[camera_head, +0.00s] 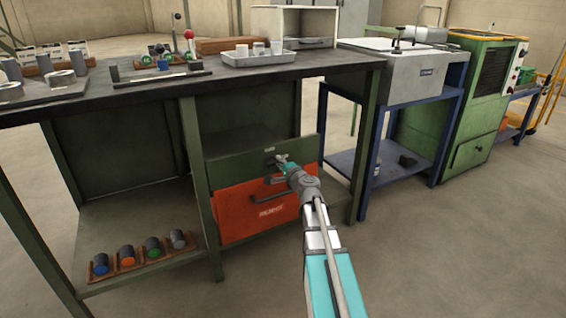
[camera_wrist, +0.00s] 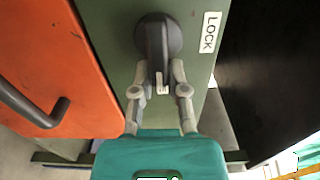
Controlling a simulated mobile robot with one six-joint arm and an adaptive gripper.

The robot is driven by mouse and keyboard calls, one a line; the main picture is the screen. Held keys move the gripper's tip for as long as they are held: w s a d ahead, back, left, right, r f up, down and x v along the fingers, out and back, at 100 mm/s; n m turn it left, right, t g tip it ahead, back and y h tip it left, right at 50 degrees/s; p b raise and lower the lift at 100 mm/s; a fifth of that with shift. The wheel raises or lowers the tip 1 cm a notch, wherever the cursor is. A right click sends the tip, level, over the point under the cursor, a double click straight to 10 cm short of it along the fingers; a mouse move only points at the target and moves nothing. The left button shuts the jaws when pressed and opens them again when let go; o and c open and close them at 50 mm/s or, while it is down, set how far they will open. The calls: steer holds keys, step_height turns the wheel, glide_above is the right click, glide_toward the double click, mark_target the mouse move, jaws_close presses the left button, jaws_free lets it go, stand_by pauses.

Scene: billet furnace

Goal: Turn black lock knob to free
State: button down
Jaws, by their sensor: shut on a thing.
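The black lock knob (camera_wrist: 154,38) sits on a green panel (camera_wrist: 115,38) in the wrist view, with a round base and a raised bar carrying a white mark at its lower end. My gripper (camera_wrist: 157,80) has one finger on each side of the bar and is shut on it. A white LOCK label (camera_wrist: 209,32) is to the right of the knob. The bar points down in this view, toward my gripper's body. In the head view, my gripper (camera_head: 281,163) is at the panel above the orange drawer and covers much of the knob.
The orange drawer (camera_head: 240,213) has a dark handle (camera_head: 268,196), close to my gripper; the drawer looks shut. The workbench top (camera_head: 235,82) overhangs above. A rack with several coloured cylinders (camera_head: 140,258) lies on the lower shelf. The floor on the right is clear.

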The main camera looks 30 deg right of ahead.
steer(key=shift+s, duration=0.15)
steer(key=c, duration=0.6)
jaws_free()
steer(key=shift+c, duration=0.2)
steer(key=s, duration=1.1)
steer(key=shift+s+d, duration=0.2)
steer(key=shift+s, duration=0.2)
